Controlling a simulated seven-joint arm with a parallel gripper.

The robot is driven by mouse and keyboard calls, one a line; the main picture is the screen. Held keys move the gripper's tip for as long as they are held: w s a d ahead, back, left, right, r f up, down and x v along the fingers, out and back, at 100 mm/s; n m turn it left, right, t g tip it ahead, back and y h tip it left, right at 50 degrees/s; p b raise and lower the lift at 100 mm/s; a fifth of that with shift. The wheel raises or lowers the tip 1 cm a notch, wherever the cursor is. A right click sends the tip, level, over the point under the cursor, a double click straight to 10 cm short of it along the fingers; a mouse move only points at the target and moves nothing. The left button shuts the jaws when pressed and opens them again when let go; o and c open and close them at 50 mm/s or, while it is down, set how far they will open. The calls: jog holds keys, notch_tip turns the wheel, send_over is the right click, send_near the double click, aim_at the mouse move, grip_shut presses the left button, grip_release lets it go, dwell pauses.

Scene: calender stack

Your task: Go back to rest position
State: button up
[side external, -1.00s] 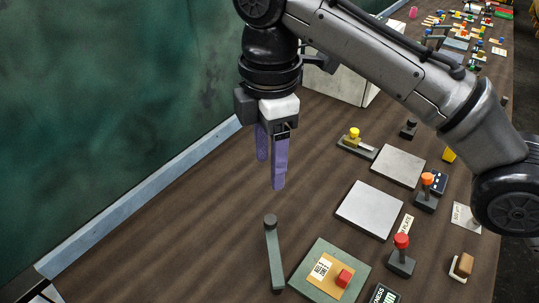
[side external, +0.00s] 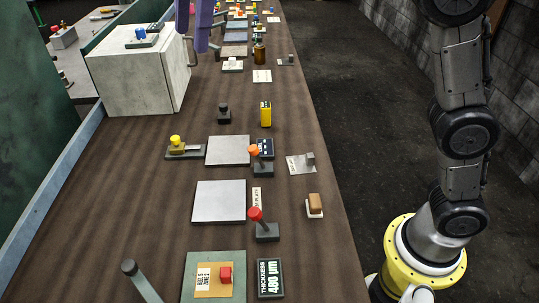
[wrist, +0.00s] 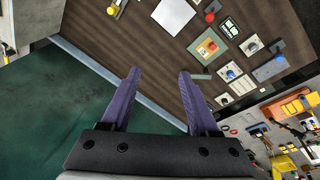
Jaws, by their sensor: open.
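My gripper shows in the wrist view (wrist: 158,76) with its two purple fingers apart and nothing between them. In the side view only the purple fingers (side external: 198,30) show at the top edge, in front of or beside the pale box (side external: 135,80); the rest of the gripper is cut off. My arm rises at the right of that view. The fingers look well above the table, and I see no contact with anything.
The brown table (side external: 130,190) carries two grey plates (side external: 219,201), a red-knobbed lever (side external: 262,228), an orange-knobbed lever (side external: 258,160), a yellow-knobbed switch (side external: 183,148) and a green panel with a red button (side external: 225,274). A green wall (wrist: 60,120) stands alongside.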

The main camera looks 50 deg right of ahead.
jog(key=s+d+f+m+t, duration=0.1)
jog(key=s+d+m, duration=0.2)
jog(key=s+d, duration=0.45)
jog(key=s+d+m+t, duration=0.1)
jog(key=s+d+m, duration=0.35)
jog(key=d, duration=0.55)
jog(key=s+d+f+m, duration=0.2)
jog(key=s+f+m, duration=0.2)
jog(key=f, duration=0.5)
jog(key=s+d+f+m+t+h, duration=0.1)
jog(key=s+f+m, duration=0.3)
jog(key=f, duration=0.6)
jog(key=shift+s+d+f, duration=0.15)
jog(key=shift+s+d, duration=0.5)
jog(key=shift+s, duration=0.7)
